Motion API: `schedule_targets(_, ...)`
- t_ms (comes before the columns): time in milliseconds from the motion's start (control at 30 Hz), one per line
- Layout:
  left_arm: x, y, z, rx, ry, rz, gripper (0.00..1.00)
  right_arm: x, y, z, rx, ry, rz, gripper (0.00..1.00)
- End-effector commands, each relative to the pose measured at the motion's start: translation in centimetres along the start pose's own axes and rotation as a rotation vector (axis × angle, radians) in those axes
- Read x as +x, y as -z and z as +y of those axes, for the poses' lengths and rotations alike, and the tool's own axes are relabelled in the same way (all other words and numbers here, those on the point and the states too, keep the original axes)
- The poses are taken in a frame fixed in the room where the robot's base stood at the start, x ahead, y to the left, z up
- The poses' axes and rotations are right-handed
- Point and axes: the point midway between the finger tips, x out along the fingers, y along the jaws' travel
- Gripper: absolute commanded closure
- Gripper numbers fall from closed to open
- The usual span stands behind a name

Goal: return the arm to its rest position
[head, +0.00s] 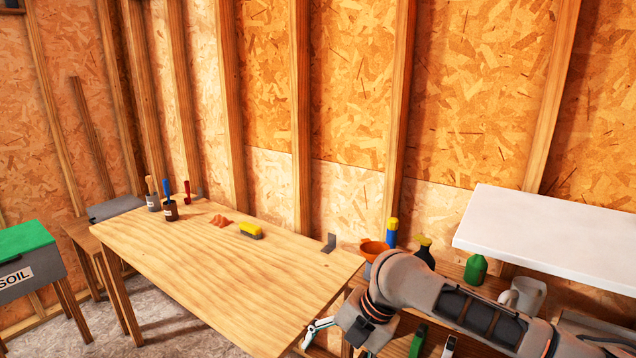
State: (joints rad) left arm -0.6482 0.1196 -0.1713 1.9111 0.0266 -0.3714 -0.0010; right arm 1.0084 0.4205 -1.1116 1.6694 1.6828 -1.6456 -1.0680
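My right arm comes in from the lower right and bends down at the wrist beside the table's right end. My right gripper (316,332) hangs low at the table's front right edge, partly hidden by its own wrist. Only part of a finger shows, so I cannot tell whether it is open or shut, or whether it holds anything. My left gripper is not in view.
The wooden table (215,275) holds a yellow brush (250,230), an orange cloth-like item (221,221) and a pot (170,211) at the back. A white shelf (545,230) overhangs a bench with an orange funnel (372,250), a green bottle (475,269) and mugs (527,292). A soil bin (25,270) stands left.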

Motion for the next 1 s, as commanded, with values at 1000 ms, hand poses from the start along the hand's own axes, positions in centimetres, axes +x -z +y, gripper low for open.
schedule_targets(1000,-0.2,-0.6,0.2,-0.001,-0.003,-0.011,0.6,14.8,2.7,-20.9,1.711,-0.825,-0.017,0.24)
